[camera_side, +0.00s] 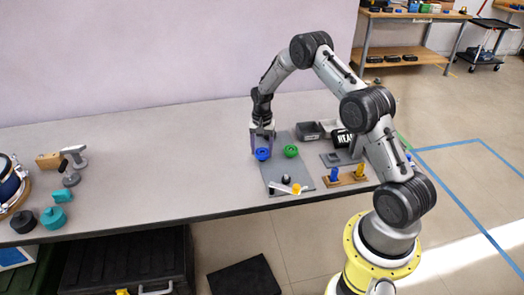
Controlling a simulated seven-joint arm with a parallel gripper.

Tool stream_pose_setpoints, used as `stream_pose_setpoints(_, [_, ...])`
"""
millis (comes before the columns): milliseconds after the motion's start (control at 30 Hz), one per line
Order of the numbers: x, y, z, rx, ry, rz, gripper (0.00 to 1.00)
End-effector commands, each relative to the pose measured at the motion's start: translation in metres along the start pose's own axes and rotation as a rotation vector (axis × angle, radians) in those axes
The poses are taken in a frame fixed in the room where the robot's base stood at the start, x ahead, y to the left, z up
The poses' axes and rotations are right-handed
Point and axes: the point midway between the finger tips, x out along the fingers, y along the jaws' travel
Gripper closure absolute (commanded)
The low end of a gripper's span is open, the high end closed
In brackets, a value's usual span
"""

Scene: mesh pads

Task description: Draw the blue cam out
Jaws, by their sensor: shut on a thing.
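The blue cam (262,154) is a small round blue piece at the upper left part of a grey mat (277,172) on the table. My gripper (262,148) points straight down over it, with its fingers around the cam and shut on it. The fingertips are small in this view, and I cannot tell whether the cam touches the mat or sits slightly above it. A green round piece (291,151) lies on the mat just right of the gripper.
A black piece (286,179), a white bar and a yellow piece (296,188) lie on the mat's near part. A wooden base (345,179) with blue and yellow pegs and dark bins (308,130) stand to the right. The table's middle left (170,150) is clear.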

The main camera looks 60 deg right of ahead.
Motion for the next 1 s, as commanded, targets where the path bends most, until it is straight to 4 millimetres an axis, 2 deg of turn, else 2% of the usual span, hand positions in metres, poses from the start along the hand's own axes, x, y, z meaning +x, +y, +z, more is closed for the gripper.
stream_pose_setpoints(600, [-0.028,0.000,0.000,0.000,0.001,-0.001,0.92])
stream_pose_setpoints(1000, [-0.031,0.000,0.000,0.000,0.001,0.000,0.92])
